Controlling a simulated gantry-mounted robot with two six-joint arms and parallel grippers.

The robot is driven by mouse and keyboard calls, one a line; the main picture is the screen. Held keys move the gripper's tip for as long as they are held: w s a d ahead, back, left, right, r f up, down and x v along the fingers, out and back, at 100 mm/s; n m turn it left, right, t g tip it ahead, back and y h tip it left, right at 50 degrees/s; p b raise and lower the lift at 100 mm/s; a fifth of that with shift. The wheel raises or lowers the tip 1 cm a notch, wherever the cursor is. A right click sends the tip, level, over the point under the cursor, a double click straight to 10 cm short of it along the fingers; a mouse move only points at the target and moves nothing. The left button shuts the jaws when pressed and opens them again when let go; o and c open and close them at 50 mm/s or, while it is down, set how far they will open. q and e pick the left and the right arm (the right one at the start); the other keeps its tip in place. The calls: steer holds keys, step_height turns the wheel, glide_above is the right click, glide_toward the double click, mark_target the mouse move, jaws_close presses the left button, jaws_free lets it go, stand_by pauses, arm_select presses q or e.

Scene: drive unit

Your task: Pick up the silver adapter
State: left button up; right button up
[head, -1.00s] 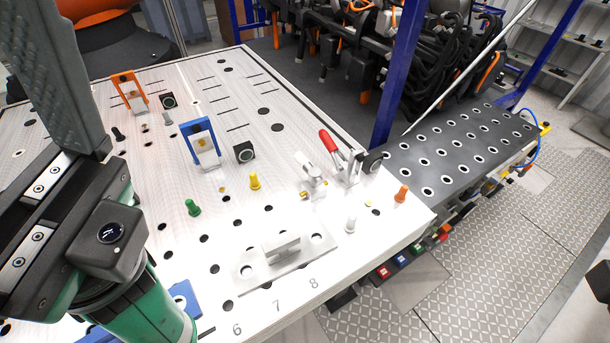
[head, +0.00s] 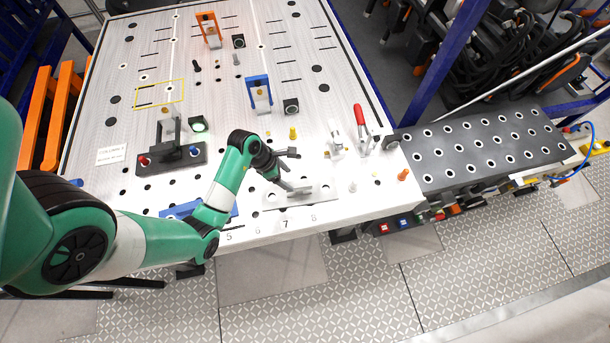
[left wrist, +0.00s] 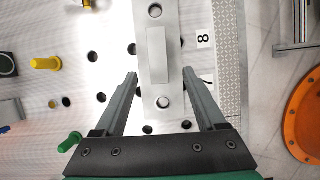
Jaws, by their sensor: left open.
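The silver adapter (head: 322,193) is a flat metal plate with a raised bar and holes. It lies on the white perforated table near the front edge, by the numbers 7 and 8. In the left wrist view the adapter (left wrist: 155,20) runs up the middle, with its raised bar in the centre. My left gripper (head: 294,171) is open over the adapter's left part. In the left wrist view its fingers (left wrist: 160,77) lie on either side of the adapter's near end, apart from the raised bar. My right gripper is not in view.
A yellow peg (head: 293,134), an orange peg (head: 403,174) and a red-handled clamp (head: 361,125) stand nearby. A blue bracket (head: 259,93) is farther back. A dark fixture (head: 160,162) stands to the left. A black perforated shelf (head: 480,150) adjoins at right.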

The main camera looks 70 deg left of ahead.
mark_target(296, 184)
arm_select(q)
steer(key=shift+w+f, duration=0.1)
steer(key=shift+f, duration=0.15)
steer(key=b+x, duration=0.1)
steer(key=x, duration=0.5)
steer(key=shift+w+r, duration=0.1)
steer(key=shift+w, duration=0.05)
steer(key=b+x, duration=0.1)
steer(key=x, duration=0.4)
steer(key=shift+w, duration=0.2)
jaws_close()
steer(key=shift+r, duration=0.1)
stand_by(0.7)
